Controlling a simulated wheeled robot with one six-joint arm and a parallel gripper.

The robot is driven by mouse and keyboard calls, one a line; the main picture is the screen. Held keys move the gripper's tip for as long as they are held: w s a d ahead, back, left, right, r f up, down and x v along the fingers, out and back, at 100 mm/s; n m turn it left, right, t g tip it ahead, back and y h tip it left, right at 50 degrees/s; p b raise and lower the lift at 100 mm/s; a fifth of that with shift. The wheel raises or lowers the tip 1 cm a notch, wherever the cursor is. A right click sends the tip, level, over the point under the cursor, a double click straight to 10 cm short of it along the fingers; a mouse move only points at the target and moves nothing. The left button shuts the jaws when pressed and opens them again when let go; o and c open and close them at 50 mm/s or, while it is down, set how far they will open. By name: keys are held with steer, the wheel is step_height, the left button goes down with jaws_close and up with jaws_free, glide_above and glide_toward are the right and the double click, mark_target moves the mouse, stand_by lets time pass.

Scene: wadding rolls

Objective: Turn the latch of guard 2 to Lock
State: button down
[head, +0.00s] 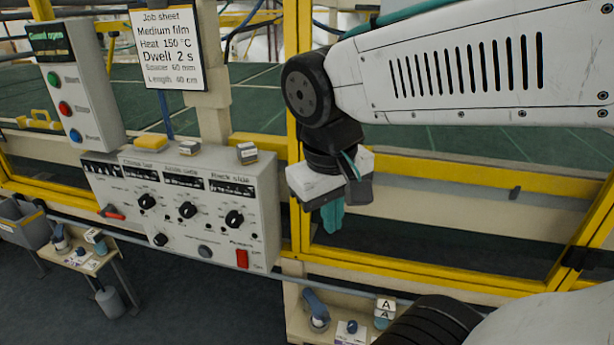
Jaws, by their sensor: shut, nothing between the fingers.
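My gripper (333,215) hangs from the arm in the upper middle, its teal fingers pointing down and shut with nothing held. It appears in front of the yellow-framed guard (420,274) on the right. No number or Lock marking is readable on this guard, so I cannot tell whether it is guard 2. I cannot tell whether either is the latch. My arm hides part of the guard's top.
A grey control panel (265,215) with black knobs and a red switch stands left of my gripper. A button box (85,85) reads "Guard open". A job sheet (167,48) hangs above. Small shelves with blue-handled items stand low left and at bottom centre.

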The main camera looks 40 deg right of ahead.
steer(key=w+d+m+h, duration=0.1)
steer(key=w+m+h, duration=0.1)
steer(key=w, duration=0.6)
steer(key=w+d+m+h, duration=0.2)
steer(key=w+h, duration=0.2)
steer(key=w, duration=0.5)
steer(key=w+d+f+m+h, duration=0.1)
steer(key=w+d+h, duration=0.1)
steer(key=w, duration=0.7)
steer(key=shift+m+t+h, duration=0.4)
steer(key=shift+h, duration=0.5)
steer(key=shift+w+f, duration=0.1)
steer(key=s+f+x, duration=0.1)
steer(key=s+x, duration=0.1)
steer(key=x, duration=1.1)
steer(key=shift+s+a+f, duration=0.15)
steer(key=shift+a+f, duration=0.15)
steer(key=shift+a, duration=0.15)
steer(key=shift+a, duration=0.15)
